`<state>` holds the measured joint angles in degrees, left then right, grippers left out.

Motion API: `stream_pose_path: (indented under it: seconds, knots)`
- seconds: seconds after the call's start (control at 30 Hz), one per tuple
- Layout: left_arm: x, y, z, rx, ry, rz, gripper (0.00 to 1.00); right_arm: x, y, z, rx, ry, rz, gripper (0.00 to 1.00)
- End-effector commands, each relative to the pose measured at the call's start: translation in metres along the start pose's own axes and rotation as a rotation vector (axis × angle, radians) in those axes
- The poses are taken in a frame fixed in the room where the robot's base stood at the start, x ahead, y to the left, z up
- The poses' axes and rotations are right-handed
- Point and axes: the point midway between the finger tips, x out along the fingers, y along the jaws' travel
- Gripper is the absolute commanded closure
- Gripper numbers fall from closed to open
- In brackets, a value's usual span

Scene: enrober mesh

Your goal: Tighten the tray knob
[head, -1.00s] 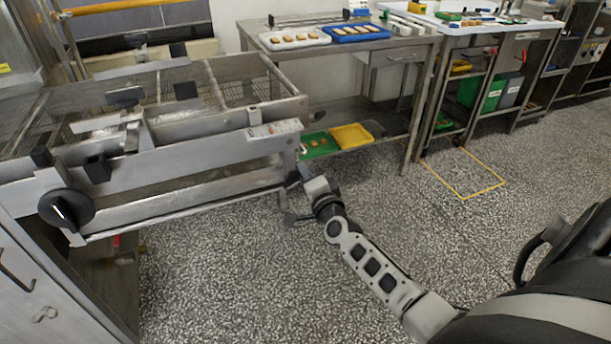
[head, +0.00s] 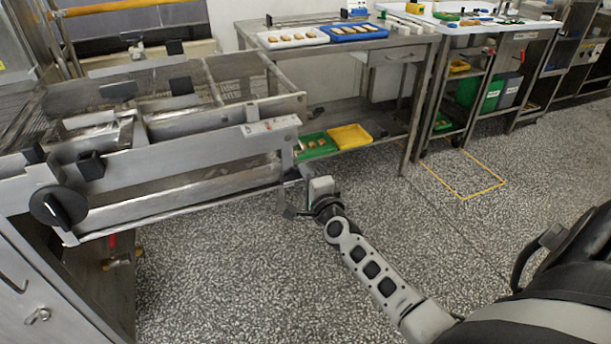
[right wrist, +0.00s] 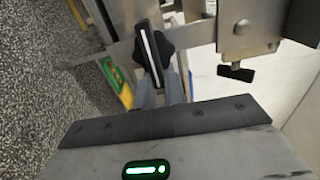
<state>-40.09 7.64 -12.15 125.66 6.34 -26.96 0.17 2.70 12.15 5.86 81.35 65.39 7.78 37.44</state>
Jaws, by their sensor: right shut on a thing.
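The tray knob (right wrist: 152,45) is a black lobed knob with a white line across it, in the upper middle of the right wrist view. My right gripper (right wrist: 161,84) is shut on it, with a grey finger on each side. In the head view my right gripper (head: 306,183) is at the right end of the steel enrober frame (head: 230,150), low beside its corner. The knob cannot be made out clearly there, behind the gripper. My left gripper is not in view.
A black dial (head: 58,207) sits at the frame's left end. A small black handle (right wrist: 236,72) hangs from a metal bracket near the knob. A steel table (head: 400,42) stands behind, with green (head: 316,151) and yellow (head: 350,144) trays on its lower shelf. Speckled floor is clear around my arm.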

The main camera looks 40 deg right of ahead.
Motion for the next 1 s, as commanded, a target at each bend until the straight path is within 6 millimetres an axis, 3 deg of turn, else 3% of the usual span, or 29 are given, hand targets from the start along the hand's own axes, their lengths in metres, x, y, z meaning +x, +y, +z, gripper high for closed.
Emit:
stream_pose_path:
  seconds: [0.03,0.33,0.37,0.4,0.43,0.83,1.0]
  knots:
    - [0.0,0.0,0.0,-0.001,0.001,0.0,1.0,-0.003,0.008,0.006,0.007,-0.014,0.018,1.0]
    - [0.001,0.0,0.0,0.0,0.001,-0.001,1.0,-0.003,0.007,0.006,0.007,-0.014,0.017,1.0]
    - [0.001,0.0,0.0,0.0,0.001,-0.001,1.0,-0.003,0.007,0.006,0.007,-0.014,0.017,0.81]
    - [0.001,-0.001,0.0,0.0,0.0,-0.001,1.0,-0.003,0.007,0.006,0.007,-0.014,0.016,0.7]
    - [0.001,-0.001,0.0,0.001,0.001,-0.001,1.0,-0.003,0.006,0.006,0.007,-0.014,0.015,0.67]
    - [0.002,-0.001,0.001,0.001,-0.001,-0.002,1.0,-0.002,0.002,0.003,0.003,-0.008,0.005,0.67]
    - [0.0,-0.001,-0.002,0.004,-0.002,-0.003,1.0,-0.019,0.001,0.003,0.003,-0.008,0.006,0.67]
